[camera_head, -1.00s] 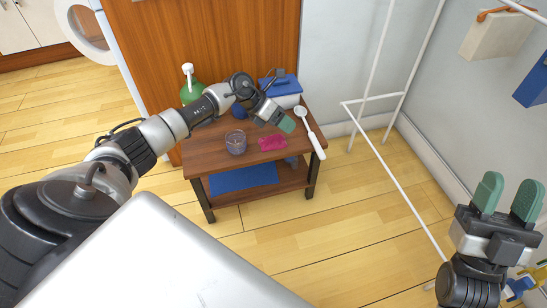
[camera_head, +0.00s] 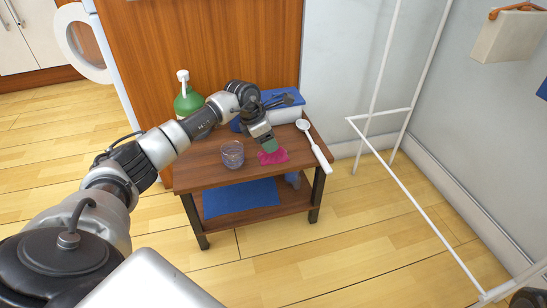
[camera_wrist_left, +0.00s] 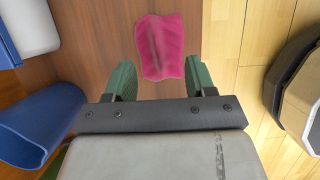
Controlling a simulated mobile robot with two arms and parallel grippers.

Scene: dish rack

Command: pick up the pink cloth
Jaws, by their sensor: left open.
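The pink cloth (camera_head: 274,156) lies flat on the brown wooden table (camera_head: 207,175), near its front edge. In the left wrist view the cloth (camera_wrist_left: 161,47) lies just beyond my fingertips, centred between them, with a crease down its left part. My left gripper (camera_head: 267,143) points down over the cloth's back edge in the head view. In the left wrist view its two green fingers (camera_wrist_left: 160,78) are apart with nothing between them. I cannot tell the exact height above the cloth. My right gripper is not in view; only a dark piece shows at the bottom right corner.
A clear glass (camera_head: 233,154) stands left of the cloth and a white brush (camera_head: 314,146) lies to its right. A white rack frame (camera_head: 402,180) stands right of the table.

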